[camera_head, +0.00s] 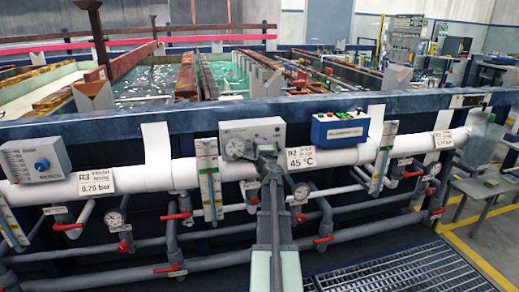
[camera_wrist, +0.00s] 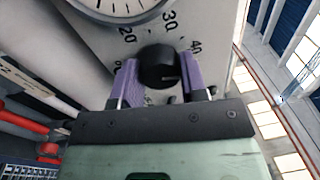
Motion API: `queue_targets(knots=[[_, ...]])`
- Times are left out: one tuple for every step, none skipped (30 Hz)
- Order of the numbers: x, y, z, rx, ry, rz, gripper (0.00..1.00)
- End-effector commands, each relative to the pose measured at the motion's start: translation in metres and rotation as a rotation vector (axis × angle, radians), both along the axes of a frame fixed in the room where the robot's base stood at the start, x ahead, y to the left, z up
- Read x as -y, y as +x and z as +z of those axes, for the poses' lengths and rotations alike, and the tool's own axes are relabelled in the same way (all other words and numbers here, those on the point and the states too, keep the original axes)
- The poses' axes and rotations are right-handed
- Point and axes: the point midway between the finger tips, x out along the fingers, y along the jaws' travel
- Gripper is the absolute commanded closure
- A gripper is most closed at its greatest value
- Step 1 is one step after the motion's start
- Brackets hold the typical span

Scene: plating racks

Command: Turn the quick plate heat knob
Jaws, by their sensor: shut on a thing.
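A black round knob (camera_wrist: 159,65) sits on a pale panel marked 20, 30 and 40 in the wrist view. A light line on the knob points to the right, roughly below the 40. My gripper (camera_wrist: 160,76) has its purple fingers shut on the knob, one on each side. In the head view my gripper (camera_head: 266,150) reaches up to the front of a grey box (camera_head: 276,134) with a round gauge (camera_head: 235,149). The knob is hidden behind my gripper there. I cannot read a heat label on the box.
A sign reading 45 °C (camera_head: 301,158) hangs right of the box. A blue box (camera_head: 340,127) stands further right, and another grey box with a blue knob (camera_head: 41,164) is far left. Pipes with red valve handles (camera_head: 176,215) run below. Tanks lie behind the rail.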

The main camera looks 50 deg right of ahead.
Motion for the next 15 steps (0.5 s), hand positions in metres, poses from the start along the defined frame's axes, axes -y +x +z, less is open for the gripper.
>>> queue_targets(knots=[[-0.0007,0.0,-0.0001,0.022,0.026,0.001,0.84],[-0.0007,0.0,-0.0001,0.037,0.044,0.0,0.84],[-0.0007,0.0,-0.0002,0.053,0.065,0.001,0.84],[-0.0008,0.0,-0.0002,0.066,0.08,0.0,0.84],[-0.0007,0.0,-0.0003,0.079,0.095,0.001,0.84],[-0.0007,0.0,-0.0004,0.093,0.113,0.0,0.84],[-0.0007,0.0,-0.0004,0.103,0.124,-0.001,0.84],[-0.0007,0.0,-0.0004,0.113,0.137,0.0,0.84],[-0.0007,0.0,-0.0005,0.124,0.15,-0.001,0.84],[-0.0007,0.0,-0.0005,0.131,0.16,-0.001,0.84],[-0.0007,0.0,-0.0006,0.139,0.168,0.0,0.84],[-0.0008,0.0001,-0.0006,0.146,0.177,0.0,0.84],[-0.0008,0.0001,-0.0006,0.152,0.184,0.0,0.84],[-0.0008,0.0001,-0.0007,0.157,0.19,0.0,0.84],[-0.0008,0.0001,-0.0007,0.162,0.196,0.0,0.84]])
